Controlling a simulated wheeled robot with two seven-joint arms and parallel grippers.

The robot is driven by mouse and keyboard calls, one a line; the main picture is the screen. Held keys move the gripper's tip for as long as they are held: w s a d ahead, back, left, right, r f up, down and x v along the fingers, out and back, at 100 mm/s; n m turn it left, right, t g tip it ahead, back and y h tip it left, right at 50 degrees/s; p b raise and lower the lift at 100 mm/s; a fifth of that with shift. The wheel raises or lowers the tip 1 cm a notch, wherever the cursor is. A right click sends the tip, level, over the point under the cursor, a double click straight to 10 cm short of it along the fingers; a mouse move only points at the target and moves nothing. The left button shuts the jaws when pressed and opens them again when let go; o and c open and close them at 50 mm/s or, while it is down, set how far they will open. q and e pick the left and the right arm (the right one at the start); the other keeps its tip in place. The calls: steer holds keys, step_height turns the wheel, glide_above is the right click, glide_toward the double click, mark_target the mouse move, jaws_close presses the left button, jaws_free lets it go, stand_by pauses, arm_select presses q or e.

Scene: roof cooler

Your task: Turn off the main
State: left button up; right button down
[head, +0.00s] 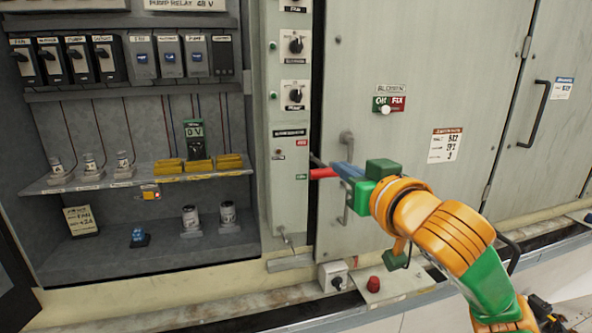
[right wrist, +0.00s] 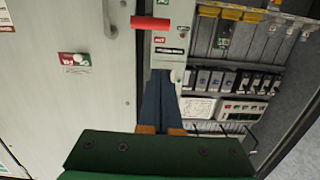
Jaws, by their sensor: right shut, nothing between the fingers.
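The main switch's red handle (head: 322,173) sticks out from the narrow grey switch column (head: 288,215), beside a red label above and a green label below. In the right wrist view, which is turned upside down, the red handle (right wrist: 150,24) lies across the column beyond my fingertips, with a red label close by. My right gripper (head: 338,168) has blue fingers shut with nothing between them. It overlaps the handle's right end in the head view, but in the right wrist view (right wrist: 161,73) a gap shows between fingertips and handle. My left gripper is not in view.
Rotary knobs (head: 295,96) sit higher on the column. An open bay on the left has breakers (head: 105,58) and a shelf (head: 100,180) with fuses and a meter. Right of the column are a door handle (head: 347,145) and a green-red plate (head: 388,104). A red button (head: 374,284) sits low down.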

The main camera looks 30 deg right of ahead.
steer(key=s+a+r, duration=0.1)
steer(key=s+r, duration=0.1)
steer(key=p, duration=0.9)
glide_above(326, 169)
steer(key=s+a, duration=0.3)
steer(key=s, duration=0.2)
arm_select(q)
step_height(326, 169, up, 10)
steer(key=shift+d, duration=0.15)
arm_select(e)
steer(key=f, duration=0.1)
steer(key=w+f, duration=0.1)
steer(key=f, duration=0.1)
steer(key=w+d+f, duration=0.1)
steer(key=f, duration=0.1)
steer(key=shift+w+f, duration=0.1)
steer(key=shift+f, duration=0.15)
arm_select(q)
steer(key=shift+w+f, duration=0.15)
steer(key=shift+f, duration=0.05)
arm_select(e)
steer(key=shift+w+f, duration=0.1)
